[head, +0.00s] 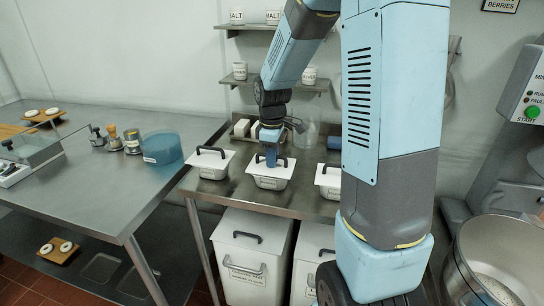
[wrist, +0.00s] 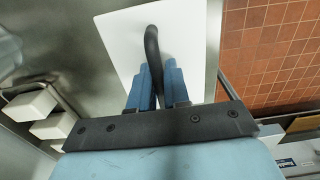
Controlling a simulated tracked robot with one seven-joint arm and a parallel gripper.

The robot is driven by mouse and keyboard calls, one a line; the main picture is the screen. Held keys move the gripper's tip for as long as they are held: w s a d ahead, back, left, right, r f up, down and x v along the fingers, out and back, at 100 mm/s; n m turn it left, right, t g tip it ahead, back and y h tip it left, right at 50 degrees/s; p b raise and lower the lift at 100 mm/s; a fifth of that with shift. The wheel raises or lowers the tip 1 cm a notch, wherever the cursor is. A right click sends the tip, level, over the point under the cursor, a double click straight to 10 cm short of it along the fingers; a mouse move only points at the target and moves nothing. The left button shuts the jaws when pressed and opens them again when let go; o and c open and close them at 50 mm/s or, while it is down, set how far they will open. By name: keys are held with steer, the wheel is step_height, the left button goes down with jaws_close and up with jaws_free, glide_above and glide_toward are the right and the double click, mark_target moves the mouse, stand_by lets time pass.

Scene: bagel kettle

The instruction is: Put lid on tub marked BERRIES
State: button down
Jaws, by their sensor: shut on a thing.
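My gripper (head: 270,158) is shut on the black handle of a white lid (head: 256,167), at the middle of three metal tubs on the steel table. In the wrist view, the blue fingers of my gripper (wrist: 157,88) close around the handle (wrist: 152,45) of the white lid (wrist: 118,38). The lid is over the middle tub (head: 268,183); I cannot tell whether it rests fully on the rim. The tub's front label is too small to read. A left tub (head: 208,173) and a right tub (head: 329,191) also have white lids with black handles.
White lidded bins (head: 250,270) stand under the table. A blue round container (head: 162,148) sits on the left counter. Pale blocks (head: 241,127) lie in a rack behind the tubs. A large mixer bowl (head: 495,265) is at right. My arm hides part of the right side.

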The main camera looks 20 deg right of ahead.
steer(key=c, duration=1)
jaws_free()
step_height(320, 180, up, 14)
steer(key=s+r+m+t, duration=0.1)
steer(key=s+m+t, duration=0.1)
steer(key=s, duration=0.5)
steer(key=s+r+m+t, duration=0.1)
steer(key=s+r+m, duration=0.1)
steer(key=s+m, duration=0.3)
steer(key=s+r+m+t, duration=0.2)
steer(key=s+m, duration=0.2)
steer(key=s, duration=0.6)
steer(key=shift+s+a+t, duration=0.1)
steer(key=shift+s+t, duration=0.2)
steer(key=shift+s, duration=0.1)
